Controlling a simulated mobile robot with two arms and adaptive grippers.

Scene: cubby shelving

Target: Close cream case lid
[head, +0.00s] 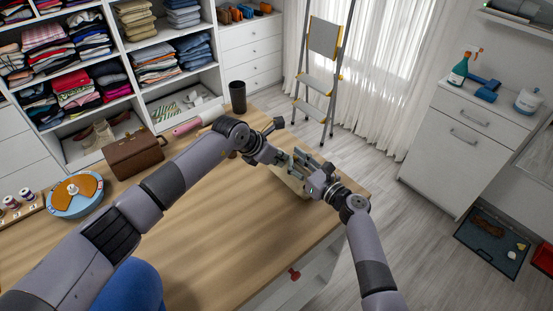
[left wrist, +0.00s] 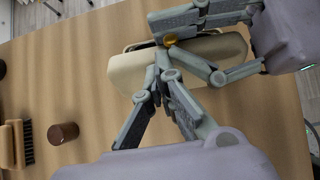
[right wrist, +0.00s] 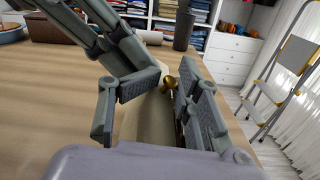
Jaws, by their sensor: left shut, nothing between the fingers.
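The cream case (head: 291,180) lies on the wooden table near its right corner, partly hidden by both grippers. In the left wrist view the cream case (left wrist: 125,75) shows a rounded body, a dark gap along its far edge and a gold clasp (left wrist: 170,40). How far its lid stands open is unclear. My left gripper (left wrist: 160,62) is shut and empty, its tips at the case. My right gripper (right wrist: 160,92) is open over the case, its fingers spread either side of the clasp (right wrist: 170,84). Whether either gripper touches the case is unclear.
On the table (head: 200,250) are a brown case (head: 133,155), a blue round tray (head: 75,194), a dark cup (head: 238,97) and a pink roller (head: 187,126). A stepladder (head: 321,75) stands behind. The table's front middle is clear.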

